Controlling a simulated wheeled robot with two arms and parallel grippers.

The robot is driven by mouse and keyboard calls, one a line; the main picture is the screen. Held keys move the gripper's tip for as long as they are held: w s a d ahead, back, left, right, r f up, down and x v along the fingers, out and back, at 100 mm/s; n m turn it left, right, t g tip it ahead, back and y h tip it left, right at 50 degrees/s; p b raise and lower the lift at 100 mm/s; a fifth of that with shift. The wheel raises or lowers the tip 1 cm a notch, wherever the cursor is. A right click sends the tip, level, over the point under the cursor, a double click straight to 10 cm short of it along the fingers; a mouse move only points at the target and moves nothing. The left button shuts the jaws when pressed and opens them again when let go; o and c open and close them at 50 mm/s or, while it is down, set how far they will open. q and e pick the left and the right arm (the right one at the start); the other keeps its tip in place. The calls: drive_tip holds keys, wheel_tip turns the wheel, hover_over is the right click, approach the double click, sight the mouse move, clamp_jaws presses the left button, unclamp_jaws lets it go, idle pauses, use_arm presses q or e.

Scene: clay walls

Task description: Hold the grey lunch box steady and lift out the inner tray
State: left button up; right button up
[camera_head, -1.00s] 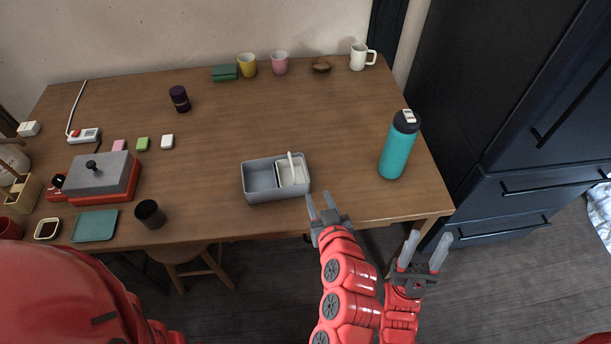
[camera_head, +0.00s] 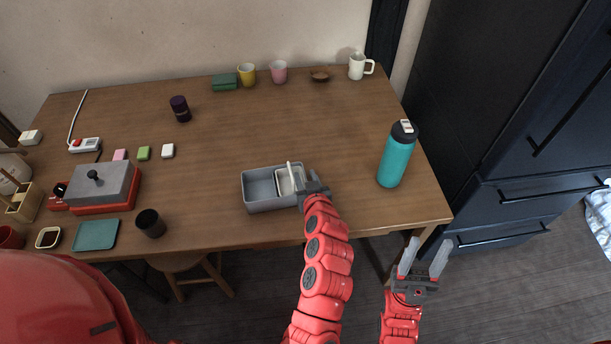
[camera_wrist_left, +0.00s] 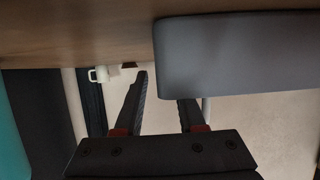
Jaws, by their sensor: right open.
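The grey lunch box (camera_head: 265,207) stands on the wooden table near its front edge. A white inner tray (camera_head: 284,184) sits in its right part, with a thin white upright piece on it; the left part looks empty. My left gripper (camera_head: 313,185) is at the box's right end and hides part of that end. In the left wrist view its fingers (camera_wrist_left: 165,95) are apart; the box wall (camera_wrist_left: 235,55) hides the tip of one, and the other shows in full. I cannot tell whether they touch the wall. My right gripper (camera_head: 427,250) is open and empty, off the table's front edge.
A teal bottle (camera_head: 394,158) stands right of the box. A dark cup (camera_head: 150,223) and a grey-lidded red box (camera_head: 103,186) are to the left. Mugs and a small bowl (camera_head: 320,75) line the back. The table behind the box is clear.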

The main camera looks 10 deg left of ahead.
use_arm(q)
drive_tip(key=shift+w+a+f, duration=0.1)
drive_tip(key=shift+w+f, duration=0.05)
drive_tip(key=shift+w, duration=0.1)
clamp_jaws()
idle(1.3)
unclamp_jaws()
